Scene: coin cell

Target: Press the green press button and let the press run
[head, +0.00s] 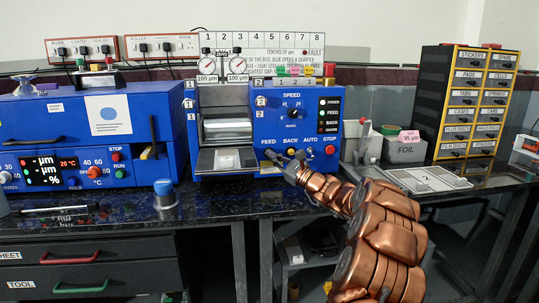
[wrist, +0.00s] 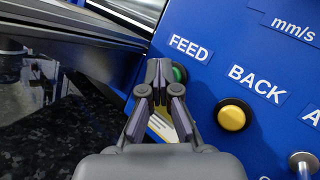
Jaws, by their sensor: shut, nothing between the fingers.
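The blue roller press (head: 262,126) stands on the dark bench in the middle of the head view. Its panel carries a row labelled FEED, BACK, AUTO and STOP. The green button (wrist: 180,73) under the FEED label shows in the wrist view, partly hidden behind my fingertips. My gripper (wrist: 158,74) is shut and empty, with its tips right at that button. I cannot tell whether they touch it or whether it is pushed in. In the head view my gripper (head: 272,156) covers the FEED button. The rollers (head: 227,129) sit left of the panel, and I cannot tell if they turn.
A yellow BACK button (wrist: 232,115) is close to the right of my fingers. A metal tray (head: 227,160) juts out at the press front. A blue machine (head: 150,115) stands left. A FOIL box (head: 405,149) and drawer cabinet (head: 468,105) stand right.

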